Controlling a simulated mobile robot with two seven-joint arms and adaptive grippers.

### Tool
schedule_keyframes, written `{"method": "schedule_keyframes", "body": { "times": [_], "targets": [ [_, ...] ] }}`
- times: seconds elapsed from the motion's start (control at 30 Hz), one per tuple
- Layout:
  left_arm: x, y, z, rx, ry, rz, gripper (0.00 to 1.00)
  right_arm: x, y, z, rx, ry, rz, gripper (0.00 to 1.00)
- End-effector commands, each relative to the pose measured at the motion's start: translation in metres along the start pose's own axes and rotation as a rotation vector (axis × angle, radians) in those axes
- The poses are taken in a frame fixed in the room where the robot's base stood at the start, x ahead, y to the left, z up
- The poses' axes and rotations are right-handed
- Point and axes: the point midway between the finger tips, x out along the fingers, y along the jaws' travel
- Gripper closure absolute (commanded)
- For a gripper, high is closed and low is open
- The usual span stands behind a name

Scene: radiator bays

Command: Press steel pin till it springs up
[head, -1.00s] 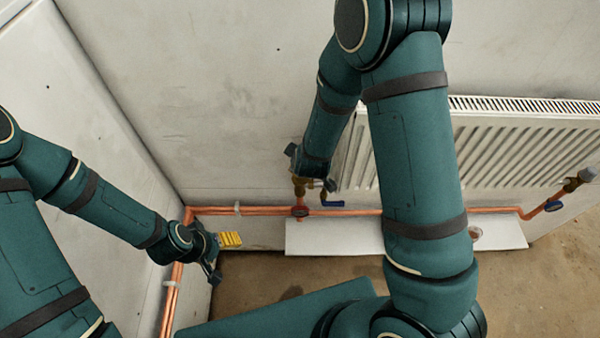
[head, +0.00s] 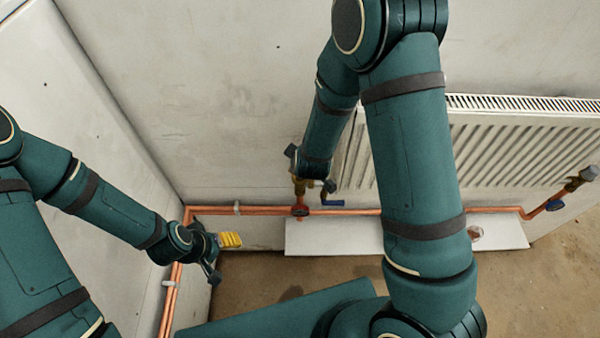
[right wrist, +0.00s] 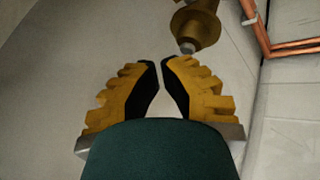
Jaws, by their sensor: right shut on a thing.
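In the right wrist view a brass valve body (right wrist: 197,24) comes in from the top, with a small steel pin (right wrist: 187,47) at its end. My right gripper (right wrist: 162,62) has yellow ribbed fingers with black pads drawn together, a narrow gap between them. The pin lies just beyond the right fingertip; whether they touch I cannot tell. What the fingers close on is not visible. In the head view this gripper is mostly hidden behind its own wrist, above the brass valve (head: 301,187). My left gripper (head: 230,240) hangs near the wall corner, its yellow fingers seen side-on, apart from the valve.
A white radiator (head: 510,150) stands right of the valve. Copper pipes (head: 255,210) run along the wall base and down the left corner. A blue lever (head: 331,203) sits beside the valve. A white board (head: 340,238) lies below the pipes. Bare floor (head: 250,285) is in front.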

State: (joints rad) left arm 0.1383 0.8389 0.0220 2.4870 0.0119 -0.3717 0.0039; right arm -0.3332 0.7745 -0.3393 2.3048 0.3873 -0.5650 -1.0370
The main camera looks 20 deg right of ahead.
Motion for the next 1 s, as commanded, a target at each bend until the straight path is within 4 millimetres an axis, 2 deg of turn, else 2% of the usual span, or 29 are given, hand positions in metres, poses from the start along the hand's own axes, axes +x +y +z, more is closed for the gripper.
{"method": "schedule_keyframes", "body": {
  "times": [1.0],
  "targets": [
    [0.0055, -0.0021, 0.0008, 0.0, 0.0, 0.0, 0.34, 0.0059, -0.0032, 0.003, -0.001, 0.0, 0.0, 1.0]
  ]
}}
